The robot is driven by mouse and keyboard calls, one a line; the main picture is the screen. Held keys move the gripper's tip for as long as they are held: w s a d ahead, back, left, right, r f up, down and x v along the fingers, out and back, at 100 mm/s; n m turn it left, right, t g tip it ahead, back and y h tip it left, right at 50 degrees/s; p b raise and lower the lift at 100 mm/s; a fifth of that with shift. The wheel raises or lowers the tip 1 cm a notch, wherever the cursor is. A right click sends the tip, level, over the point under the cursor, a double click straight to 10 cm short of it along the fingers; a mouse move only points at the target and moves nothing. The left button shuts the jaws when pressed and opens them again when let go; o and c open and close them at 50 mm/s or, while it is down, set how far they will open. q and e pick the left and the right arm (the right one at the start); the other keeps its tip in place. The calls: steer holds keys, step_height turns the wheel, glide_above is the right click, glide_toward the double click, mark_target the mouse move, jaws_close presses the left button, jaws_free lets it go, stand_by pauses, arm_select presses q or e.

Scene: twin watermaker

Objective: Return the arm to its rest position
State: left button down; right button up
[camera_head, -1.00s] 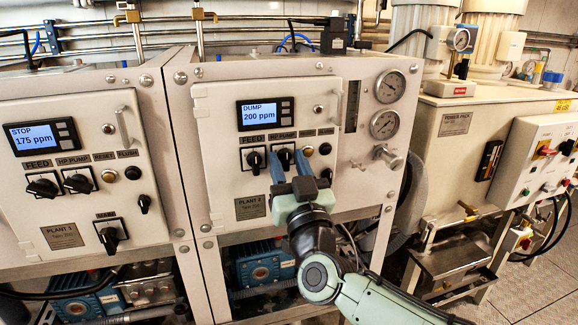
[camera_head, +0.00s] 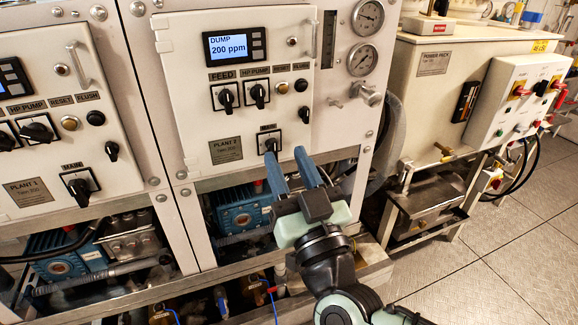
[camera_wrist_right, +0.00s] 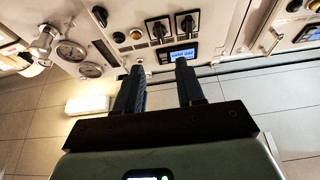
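My right gripper (camera_head: 284,158) comes in from below in the head view, its two blue fingers apart with nothing between them. Its fingertips overlap the lower edge of the Plant 2 panel (camera_head: 190,120), and the left finger partly covers the MAIN knob (camera_head: 270,143). I cannot tell whether it touches it. In the right wrist view the same open gripper (camera_wrist_right: 158,64) points at a panel with knobs and a lit display (camera_wrist_right: 181,53), with a gap between the fingers. My left gripper is not in view.
The Plant 2 display (camera_head: 234,45) reads DUMP 200 ppm. The FEED knob (camera_head: 226,97) and HP PUMP knob (camera_head: 258,93) stand upright. Plant 1 panel (camera_head: 90,135) is left; the power pack (camera_head: 425,95) is right. Pipes and pumps lie below. Floor at lower right is clear.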

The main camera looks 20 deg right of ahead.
stand_by(0.3)
